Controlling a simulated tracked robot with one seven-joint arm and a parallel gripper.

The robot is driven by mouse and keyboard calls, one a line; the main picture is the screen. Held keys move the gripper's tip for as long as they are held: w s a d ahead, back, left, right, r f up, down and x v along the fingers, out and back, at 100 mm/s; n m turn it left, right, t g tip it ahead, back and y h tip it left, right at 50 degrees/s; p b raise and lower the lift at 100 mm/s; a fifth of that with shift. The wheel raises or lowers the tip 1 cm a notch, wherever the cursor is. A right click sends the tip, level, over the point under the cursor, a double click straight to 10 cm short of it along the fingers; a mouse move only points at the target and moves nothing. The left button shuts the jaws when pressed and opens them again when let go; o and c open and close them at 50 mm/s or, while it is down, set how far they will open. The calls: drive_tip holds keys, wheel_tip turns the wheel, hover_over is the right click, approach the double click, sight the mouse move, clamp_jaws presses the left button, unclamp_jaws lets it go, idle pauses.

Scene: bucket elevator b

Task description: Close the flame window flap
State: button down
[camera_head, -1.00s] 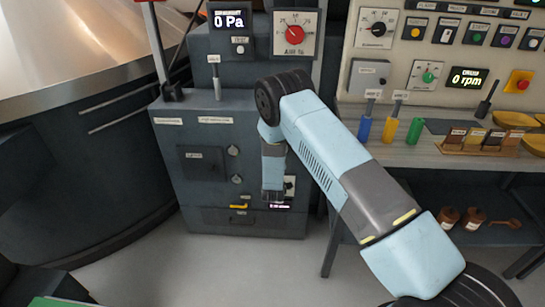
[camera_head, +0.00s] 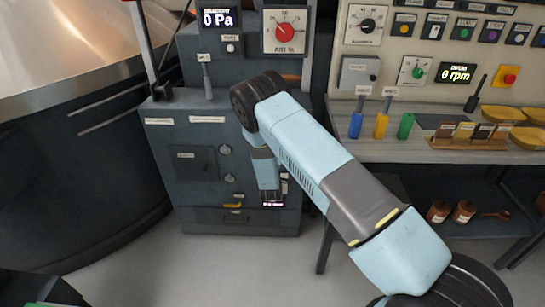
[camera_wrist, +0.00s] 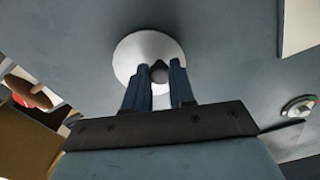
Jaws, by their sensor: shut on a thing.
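My gripper is at the lower right of the dark grey cabinet front (camera_head: 215,135) in the head view, mostly hidden by my own wrist. In the wrist view my gripper (camera_wrist: 162,75) has its two fingers on either side of a small dark knob (camera_wrist: 159,72), shut on it. The knob stands at the middle of a pale round disc (camera_wrist: 137,52) on a grey surface. I cannot tell whether this disc is the flame window flap. A dark square panel (camera_head: 193,165) with a small label sits on the cabinet front, left of my wrist.
Two small round fittings (camera_head: 226,150) sit beside the square panel, and a yellow handle (camera_head: 233,205) is below. A bench (camera_head: 365,148) with coloured bottles stands right. A large metal vessel (camera_head: 65,45) stands left. The floor before the cabinet is clear.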

drive_tip(key=c, duration=1)
unclamp_jaws()
drive_tip(key=shift+f, duration=0.1)
drive_tip(key=shift+o, duration=0.2)
drive_tip(key=shift+s, duration=0.1)
drive_tip(key=s, duration=1.3)
drive_tip(key=shift+s+d, duration=0.3)
